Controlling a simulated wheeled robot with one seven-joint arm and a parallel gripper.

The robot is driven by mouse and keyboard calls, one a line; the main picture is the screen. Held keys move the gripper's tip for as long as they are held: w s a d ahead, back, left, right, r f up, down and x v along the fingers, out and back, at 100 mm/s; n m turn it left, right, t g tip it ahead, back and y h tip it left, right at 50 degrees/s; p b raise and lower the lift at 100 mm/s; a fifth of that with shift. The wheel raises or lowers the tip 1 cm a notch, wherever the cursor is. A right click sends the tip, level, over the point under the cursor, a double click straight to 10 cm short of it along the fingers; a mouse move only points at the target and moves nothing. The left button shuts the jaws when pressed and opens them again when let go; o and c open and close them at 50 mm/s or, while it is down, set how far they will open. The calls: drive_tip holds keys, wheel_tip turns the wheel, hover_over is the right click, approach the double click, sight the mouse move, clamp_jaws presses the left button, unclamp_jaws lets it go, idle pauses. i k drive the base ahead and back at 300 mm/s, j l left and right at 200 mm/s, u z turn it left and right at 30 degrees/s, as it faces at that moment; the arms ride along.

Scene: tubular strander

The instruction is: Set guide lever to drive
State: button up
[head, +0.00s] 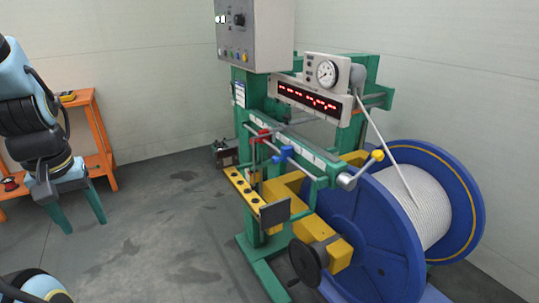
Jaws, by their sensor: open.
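The strander (250,200) is a green frame in the middle of the head view. A lever with a yellow ball knob (377,155) slants up and right from a grey hub (347,181) at the right end of its cross rail. It may be the guide lever; no readable label shows its settings. A red part (259,135) and a blue part (284,153) sit farther left along the rail. My gripper (84,225), with two green fingers, is open and empty at the left, pointing down, well apart from the machine.
A blue reel (465,200) wound with pale cable stands at the right. A black handwheel (305,262) and yellow bracket (340,257) stick out in front. A control box (265,35) is above. An orange shelf (100,140) stands at left. The floor between is clear.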

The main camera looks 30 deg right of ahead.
sight(348, 183)
drive_tip(key=l+z, duration=0.95)
drive_tip(key=l, duration=0.3)
